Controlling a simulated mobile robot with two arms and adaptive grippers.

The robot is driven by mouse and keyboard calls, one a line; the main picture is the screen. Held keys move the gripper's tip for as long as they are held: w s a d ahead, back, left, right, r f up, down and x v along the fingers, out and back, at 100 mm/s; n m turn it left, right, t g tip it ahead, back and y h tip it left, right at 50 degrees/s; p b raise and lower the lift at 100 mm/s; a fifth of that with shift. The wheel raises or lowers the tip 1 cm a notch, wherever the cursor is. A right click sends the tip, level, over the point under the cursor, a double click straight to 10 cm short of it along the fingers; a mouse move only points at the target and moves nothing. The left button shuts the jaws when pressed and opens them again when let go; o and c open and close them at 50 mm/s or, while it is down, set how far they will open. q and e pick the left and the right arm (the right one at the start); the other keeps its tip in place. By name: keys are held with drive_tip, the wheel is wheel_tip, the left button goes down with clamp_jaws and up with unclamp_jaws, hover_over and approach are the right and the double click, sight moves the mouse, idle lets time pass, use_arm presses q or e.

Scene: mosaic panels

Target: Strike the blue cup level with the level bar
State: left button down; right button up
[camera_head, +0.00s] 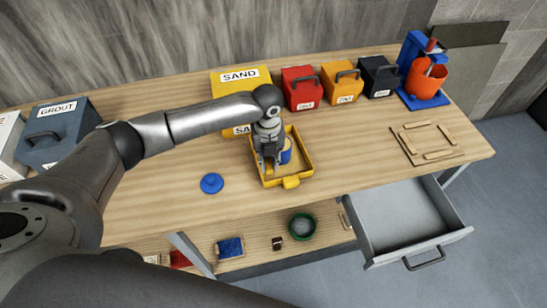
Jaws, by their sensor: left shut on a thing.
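The blue cup (287,157) stands inside the yellow tray (308,164), with a tan-yellow patch at its top. My left gripper (269,166) points down into the tray, close beside the cup on its left. It is shut on a small pale piece that looks like the level bar, mostly hidden by the fingers. I cannot tell whether this piece touches the cup's rim. My right gripper is not in view.
A blue lid (212,183) lies left of the tray. A yellow SAND box (228,82) stands behind my arm, with red (301,87), orange (342,82) and dark (378,76) boxes right of it. An open drawer (405,220) sticks out at the front right.

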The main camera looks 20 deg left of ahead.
use_arm(q)
drive_tip(key=shift+a, duration=0.2)
drive_tip(key=shift+r, duration=2.8)
drive_tip(key=shift+s, duration=0.1)
